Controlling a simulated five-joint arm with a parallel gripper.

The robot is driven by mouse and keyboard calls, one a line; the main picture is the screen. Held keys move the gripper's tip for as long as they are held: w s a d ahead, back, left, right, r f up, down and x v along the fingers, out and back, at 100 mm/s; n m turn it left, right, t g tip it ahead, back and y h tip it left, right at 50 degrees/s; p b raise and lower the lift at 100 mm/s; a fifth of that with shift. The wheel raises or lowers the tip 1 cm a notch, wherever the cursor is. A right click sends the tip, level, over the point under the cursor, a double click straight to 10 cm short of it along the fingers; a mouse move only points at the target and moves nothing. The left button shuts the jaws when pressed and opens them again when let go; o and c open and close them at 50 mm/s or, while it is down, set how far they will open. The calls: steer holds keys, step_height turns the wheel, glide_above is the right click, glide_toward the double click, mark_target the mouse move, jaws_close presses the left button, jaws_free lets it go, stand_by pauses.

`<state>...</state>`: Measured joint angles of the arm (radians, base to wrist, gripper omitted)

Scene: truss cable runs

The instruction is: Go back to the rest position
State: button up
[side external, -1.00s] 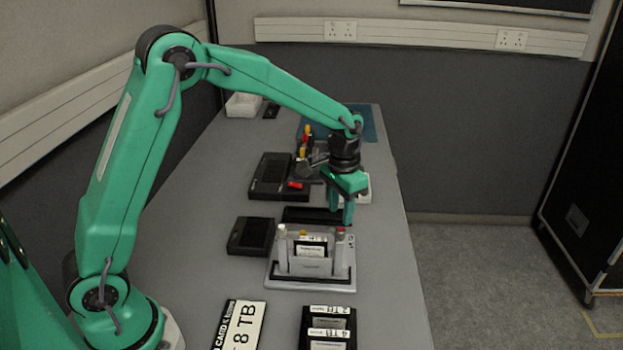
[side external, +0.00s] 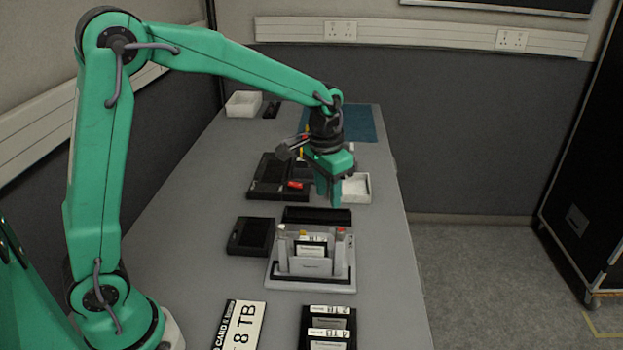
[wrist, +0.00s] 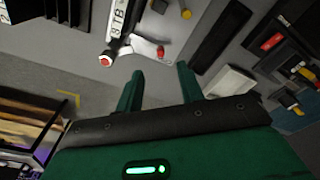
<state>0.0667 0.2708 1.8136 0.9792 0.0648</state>
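My gripper (side external: 328,200) hangs above the grey table, behind and above a grey docking unit in the side view. In the wrist view its two green fingers (wrist: 160,82) stand apart with nothing between them. The grey docking unit (side external: 310,284) holds upright labelled cartridges (side external: 311,248) and has a red-topped post at its right. The docking unit also shows at the top of the wrist view (wrist: 147,46). My gripper touches nothing that I can see.
A black tray (side external: 317,216) lies just behind the docking unit. A black box (side external: 251,236) sits to its left. A white box (side external: 355,187) stands behind my gripper. A labelled rack (side external: 328,328) and an 8 TB card (side external: 240,326) lie in front. The table's right edge is clear.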

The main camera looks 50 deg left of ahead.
steer(key=s+a+r+t, duration=0.1)
steer(key=s+r, duration=0.3)
steer(key=s, duration=0.7)
steer(key=s+a+r+n+t, duration=0.1)
steer(key=s+a+r+t, duration=0.1)
steer(key=s, duration=0.9)
step_height(320, 180, up, 2)
steer(key=shift+r+t, duration=0.1)
steer(key=shift+t, duration=0.7)
